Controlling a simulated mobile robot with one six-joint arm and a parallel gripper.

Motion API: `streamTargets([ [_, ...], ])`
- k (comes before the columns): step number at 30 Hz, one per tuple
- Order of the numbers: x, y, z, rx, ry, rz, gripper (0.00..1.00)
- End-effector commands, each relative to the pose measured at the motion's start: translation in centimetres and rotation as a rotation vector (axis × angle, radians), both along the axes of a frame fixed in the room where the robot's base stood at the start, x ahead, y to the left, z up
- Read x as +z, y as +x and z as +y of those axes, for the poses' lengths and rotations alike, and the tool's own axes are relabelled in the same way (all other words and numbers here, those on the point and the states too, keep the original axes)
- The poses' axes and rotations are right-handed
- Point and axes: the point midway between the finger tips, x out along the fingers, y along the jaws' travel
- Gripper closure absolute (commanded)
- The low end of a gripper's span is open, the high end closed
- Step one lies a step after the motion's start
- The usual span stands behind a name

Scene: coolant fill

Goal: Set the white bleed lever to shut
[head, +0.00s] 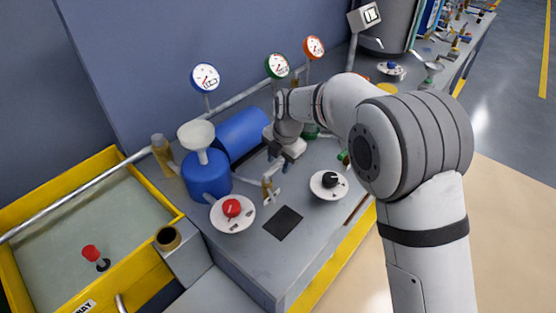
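A small brass fitting (266,186) stands on the grey bench, with a short pale lever (277,195) at its right side that looks like the white bleed lever. Its exact setting is too small to read. My gripper (281,163) points down just above and behind the fitting, apart from the lever as far as I can see. Its dark fingers are small and partly hidden by the wrist, so their opening is unclear.
Near the fitting are a red knob (231,207), a black knob (329,180), a dark square pad (283,222) and a blue tank with white funnel (196,134). A blue cylinder (242,133) and gauges stand behind. A yellow-rimmed tray (150,236) is at left.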

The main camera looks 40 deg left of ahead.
Motion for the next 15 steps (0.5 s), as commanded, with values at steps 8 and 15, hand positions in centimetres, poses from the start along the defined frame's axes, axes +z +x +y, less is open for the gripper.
streamTargets([
  [8, 4.0, 0.0, -0.7, 0.000, 0.005, -0.004, 0.61],
  [15, 7.0, -0.1, -1.4, 0.002, 0.001, -0.002, 0.61],
])
